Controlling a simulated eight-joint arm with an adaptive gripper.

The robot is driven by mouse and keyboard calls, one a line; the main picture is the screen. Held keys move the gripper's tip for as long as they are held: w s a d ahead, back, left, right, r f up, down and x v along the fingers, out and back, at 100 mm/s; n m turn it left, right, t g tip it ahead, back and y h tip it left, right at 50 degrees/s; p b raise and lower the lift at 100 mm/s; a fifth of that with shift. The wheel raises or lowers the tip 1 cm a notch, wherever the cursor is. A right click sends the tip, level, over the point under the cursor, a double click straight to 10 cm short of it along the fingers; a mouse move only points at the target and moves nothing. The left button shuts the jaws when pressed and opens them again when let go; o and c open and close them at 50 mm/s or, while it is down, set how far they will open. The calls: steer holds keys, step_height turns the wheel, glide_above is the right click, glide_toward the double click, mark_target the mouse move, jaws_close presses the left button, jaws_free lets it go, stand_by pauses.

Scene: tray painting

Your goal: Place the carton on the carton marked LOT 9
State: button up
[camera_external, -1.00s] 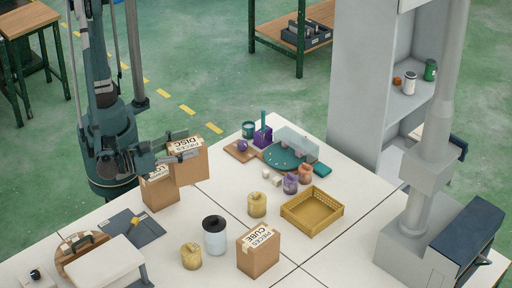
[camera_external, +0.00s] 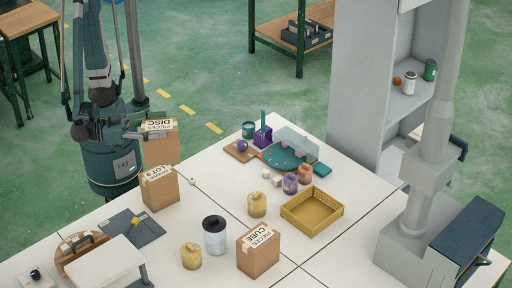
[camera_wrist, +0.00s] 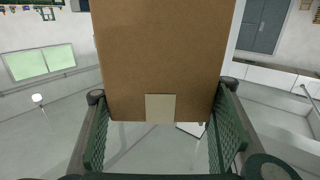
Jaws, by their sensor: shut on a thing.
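The carton labelled DISC (camera_external: 161,149) is held up at the left in the external view, just above and behind the LOT 9 carton in the picture. Whether it touches that carton, I cannot tell. My gripper (camera_external: 146,132) is shut on the DISC carton near its top. In the wrist view the brown carton (camera_wrist: 160,60) fills the space between my two green fingers (camera_wrist: 160,130), with a pale tape patch on its lower edge. The carton marked LOT 9 (camera_external: 161,192) stands upright on the white table, its label on top clear of my gripper.
A carton labelled CUBE (camera_external: 258,253), a dark-lidded jar (camera_external: 215,238) and yellow jars (camera_external: 191,256) stand toward the front. A yellow basket (camera_external: 312,211) is at the right. The table right of LOT 9 is mostly clear.

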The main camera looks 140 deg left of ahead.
mark_target(150, 121)
steer(key=shift+s+d+r+m+t+h, duration=0.25)
steer(key=shift+s+t, duration=0.1)
steer(key=shift+s, duration=0.3)
steer(key=shift+s+d+r+m+t+h, duration=0.15)
steer(key=shift+s+m+t+h, duration=0.15)
steer(key=shift+s, duration=0.35)
steer(key=shift+s+d+r+m+t+h, duration=0.15)
steer(key=shift+s+r+m+t+h, duration=0.15)
steer(key=shift+s, duration=0.35)
steer(key=shift+f, duration=0.2)
steer(key=shift+f+b, duration=1)
steer(key=shift+f, duration=1.85)
steer(key=shift+f+b, duration=0.8)
steer(key=shift+f, duration=1.4)
steer(key=o, duration=1.6)
